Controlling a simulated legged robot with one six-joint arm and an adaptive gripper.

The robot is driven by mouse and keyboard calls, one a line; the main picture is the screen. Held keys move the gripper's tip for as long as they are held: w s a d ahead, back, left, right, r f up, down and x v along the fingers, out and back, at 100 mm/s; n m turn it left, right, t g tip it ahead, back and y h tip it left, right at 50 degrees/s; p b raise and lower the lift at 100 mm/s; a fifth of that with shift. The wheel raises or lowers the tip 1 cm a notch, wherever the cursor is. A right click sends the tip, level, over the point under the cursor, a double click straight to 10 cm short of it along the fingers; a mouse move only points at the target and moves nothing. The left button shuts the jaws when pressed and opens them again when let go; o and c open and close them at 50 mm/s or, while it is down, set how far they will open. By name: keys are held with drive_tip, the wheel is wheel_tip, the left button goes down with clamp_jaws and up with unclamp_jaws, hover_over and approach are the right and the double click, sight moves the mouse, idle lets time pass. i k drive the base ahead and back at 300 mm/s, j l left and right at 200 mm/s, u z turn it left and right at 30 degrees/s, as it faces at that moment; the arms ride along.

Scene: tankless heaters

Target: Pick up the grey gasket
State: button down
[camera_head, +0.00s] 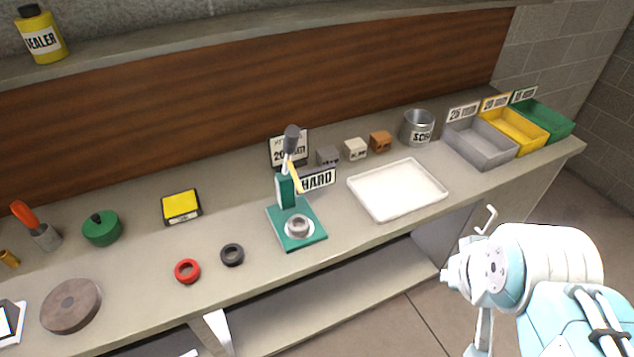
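A light grey ring (298,226), which looks like the grey gasket, lies flat on the round plate of a green hardness tester (309,240). The tester's upright column and dark-knobbed lever rise just behind the ring. A dark, nearly black ring (232,254) lies on the bench to the left of the tester, and a red ring (187,271) lies further left. White and pale blue links of my arm show at the lower right, apart from the bench.
An empty white tray (397,189) lies right of the tester. Small blocks, a metal pot (417,127) and grey (480,142), yellow and green bins stand behind and right. A yellow pad (181,206), green lidded pot and brown disc (71,306) are left. The bench front beside the rings is clear.

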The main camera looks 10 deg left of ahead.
sight(299, 217)
drive_tip(key=i+l, duration=0.35)
drive_tip(key=u, duration=0.4)
drive_tip(key=i+l+u, duration=0.1)
drive_tip(key=u, duration=0.75)
drive_tip(key=i+l+u, duration=0.1)
drive_tip(key=u, duration=0.3)
